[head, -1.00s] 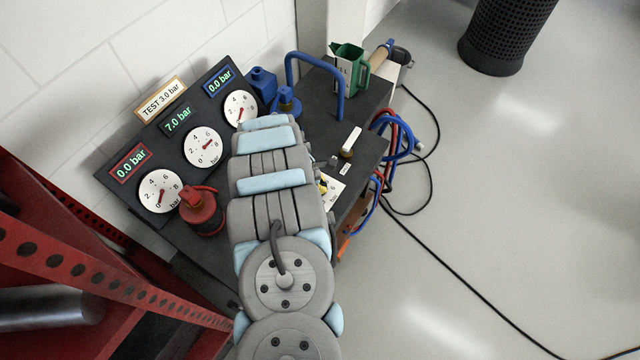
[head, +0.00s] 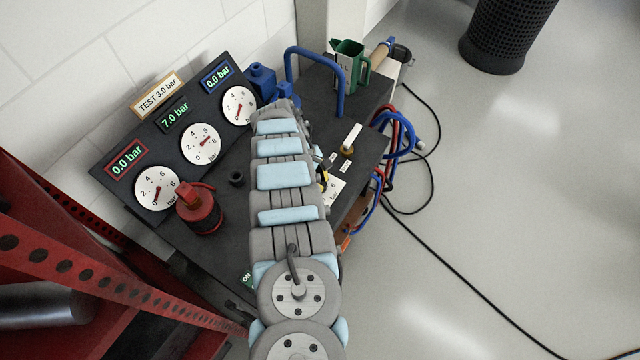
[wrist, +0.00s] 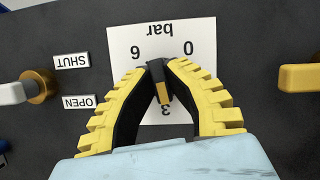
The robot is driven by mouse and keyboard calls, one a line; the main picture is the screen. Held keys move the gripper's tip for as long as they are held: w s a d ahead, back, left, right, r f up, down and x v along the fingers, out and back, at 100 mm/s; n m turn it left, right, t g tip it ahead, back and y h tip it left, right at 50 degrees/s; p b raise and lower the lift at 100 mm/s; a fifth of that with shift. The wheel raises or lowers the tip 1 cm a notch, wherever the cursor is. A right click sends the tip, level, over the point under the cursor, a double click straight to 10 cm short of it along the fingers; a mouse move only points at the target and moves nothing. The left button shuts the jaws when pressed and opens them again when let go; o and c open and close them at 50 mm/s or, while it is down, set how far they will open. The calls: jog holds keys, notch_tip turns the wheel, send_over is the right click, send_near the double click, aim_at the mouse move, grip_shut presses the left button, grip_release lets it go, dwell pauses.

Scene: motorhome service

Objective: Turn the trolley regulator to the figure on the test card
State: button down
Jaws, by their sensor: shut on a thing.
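In the wrist view my gripper (wrist: 159,70) is closed around the black regulator knob (wrist: 156,82). The knob's yellow pointer points at, or very near, the 3 on the white scale plate (wrist: 203,30), which reads 0, 3, 6 and bar upside down. In the head view my arm hides most of the gripper and knob; part of the scale plate (head: 334,188) shows. The test card (head: 157,94) reads TEST 3.0 bar. On the dark gauge panel, the red-framed display (head: 126,158) reads 0.0 bar, the middle one (head: 173,114) 7.0 bar, the blue-framed one (head: 217,77) 0.0 bar.
A white-handled brass valve (wrist: 35,88) sits beside SHUT and OPEN labels. A yellow handle (wrist: 300,78) is at the wrist view's right.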

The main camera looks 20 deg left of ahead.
jog(key=shift+f+m+g+b, duration=0.15)
jog(key=shift+m+g+b, duration=0.15)
jog(key=shift+m+b, duration=0.65)
jog(key=c, duration=1.1)
grip_release()
jog(key=shift+o, duration=0.2)
jog(key=shift+r, duration=0.25)
jog(key=v, duration=1.1)
jog(key=shift+r, duration=0.4)
jog(key=shift+w+a, duration=0.1)
